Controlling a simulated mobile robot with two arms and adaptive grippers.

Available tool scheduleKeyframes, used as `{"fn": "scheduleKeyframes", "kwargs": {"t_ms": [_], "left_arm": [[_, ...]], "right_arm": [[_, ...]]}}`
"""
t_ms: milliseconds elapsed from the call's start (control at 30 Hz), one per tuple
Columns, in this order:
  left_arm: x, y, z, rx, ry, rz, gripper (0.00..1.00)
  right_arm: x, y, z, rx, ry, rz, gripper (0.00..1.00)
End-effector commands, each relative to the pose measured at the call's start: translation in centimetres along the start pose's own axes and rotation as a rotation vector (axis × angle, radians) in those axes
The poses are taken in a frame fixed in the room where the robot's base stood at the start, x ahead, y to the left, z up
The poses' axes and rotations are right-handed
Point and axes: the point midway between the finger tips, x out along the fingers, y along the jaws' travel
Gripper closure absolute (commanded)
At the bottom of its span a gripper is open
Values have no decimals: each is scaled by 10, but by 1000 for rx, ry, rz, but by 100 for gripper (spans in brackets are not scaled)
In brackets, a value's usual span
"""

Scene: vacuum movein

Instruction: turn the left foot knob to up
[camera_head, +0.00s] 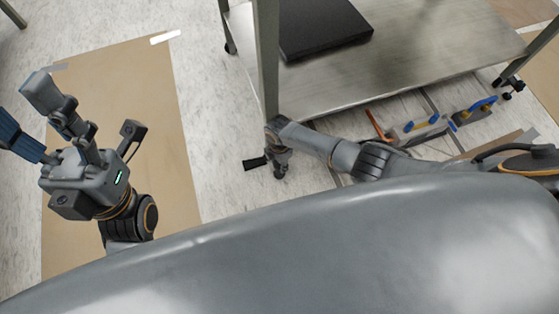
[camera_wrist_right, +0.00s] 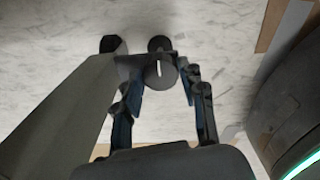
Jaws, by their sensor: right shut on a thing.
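The foot knob (camera_wrist_right: 160,72) is a dark round knob with a white line that stands nearly upright in the right wrist view. It sits beside a grey bracket and leg (camera_wrist_right: 60,115). My right gripper (camera_wrist_right: 161,84) has its two blue-and-black fingers on either side of the knob and is shut on it. In the head view, the foot (camera_head: 277,155) is at the low end of the grey post, and the right fingertips cannot be made out clearly there. My left gripper (camera_head: 28,115) is at the left, fingers spread and empty, above the cardboard.
A steel cart shelf (camera_head: 430,50) with a black slab (camera_head: 322,28) stands at the top. A black pedal (camera_head: 255,163) juts from the foot. Blue-handled clamps (camera_head: 425,125) are at the right. A cardboard sheet (camera_head: 120,80) covers the left floor, with bare floor between.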

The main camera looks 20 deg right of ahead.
Motion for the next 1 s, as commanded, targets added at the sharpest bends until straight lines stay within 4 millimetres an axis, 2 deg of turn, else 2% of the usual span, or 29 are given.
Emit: {"fn": "scheduleKeyframes", "kwargs": {"t_ms": [433,467,567,1000], "left_arm": [[0,0,0,0,1,0,44],[0,0,0,0,1,0,44],[0,0,0,0,1,0,44],[0,0,0,1,1,-3,44]], "right_arm": [[0,0,-2,-13,4,0,91],[0,0,-2,-13,4,0,58],[0,0,-2,-12,3,0,37],[-5,0,0,-11,2,1,37]]}}
